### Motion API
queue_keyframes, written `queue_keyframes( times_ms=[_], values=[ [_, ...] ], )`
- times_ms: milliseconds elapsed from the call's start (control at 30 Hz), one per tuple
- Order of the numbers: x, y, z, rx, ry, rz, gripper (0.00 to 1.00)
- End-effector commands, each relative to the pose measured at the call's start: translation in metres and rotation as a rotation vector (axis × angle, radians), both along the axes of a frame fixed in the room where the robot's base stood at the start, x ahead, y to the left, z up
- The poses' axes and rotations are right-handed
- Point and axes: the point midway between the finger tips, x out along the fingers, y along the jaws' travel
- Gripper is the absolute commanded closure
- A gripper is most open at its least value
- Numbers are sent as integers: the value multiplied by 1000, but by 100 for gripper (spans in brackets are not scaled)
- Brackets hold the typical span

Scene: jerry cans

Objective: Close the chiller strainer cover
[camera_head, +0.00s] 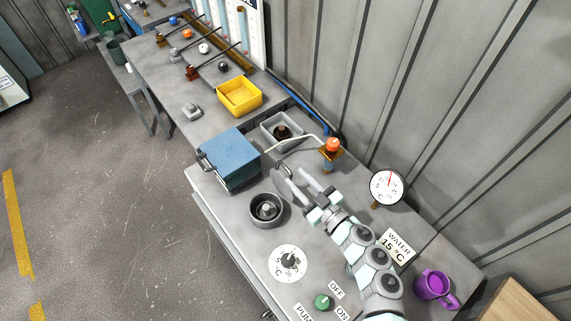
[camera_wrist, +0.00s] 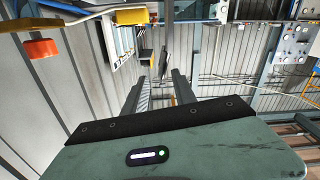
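The strainer appears to be the round, dark grey open cup (camera_head: 267,208) on the bench, with a pale knob inside it. A thin grey plate (camera_head: 284,172), apparently its cover tilted up on edge, stands behind the cup near my fingertips. My gripper (camera_head: 294,180) is open, its two pale fingers spread just right of the plate. In the wrist view a thin dark plate (camera_wrist: 163,62) shows between and beyond the fingers of my gripper (camera_wrist: 158,85). I cannot tell whether a finger touches it. My arm hides part of the bench to the right.
A blue box (camera_head: 232,157) stands left of the cup. A grey tray (camera_head: 268,131), an orange-topped fitting (camera_head: 332,148) and a gauge (camera_head: 387,187) stand behind. A dial (camera_head: 288,262), green knob (camera_head: 323,301) and purple mug (camera_head: 433,287) are nearer.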

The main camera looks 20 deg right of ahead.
Motion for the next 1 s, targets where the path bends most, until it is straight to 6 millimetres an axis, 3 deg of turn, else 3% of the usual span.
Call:
queue_keyframes(
  times_ms=[200,400,767,1000],
  values=[
    [40,12,2,2,-2,2,67],
    [59,17,2,1,-4,3,67],
    [62,19,1,1,-2,3,67],
    [62,19,1,1,-2,3,87]
  ],
)
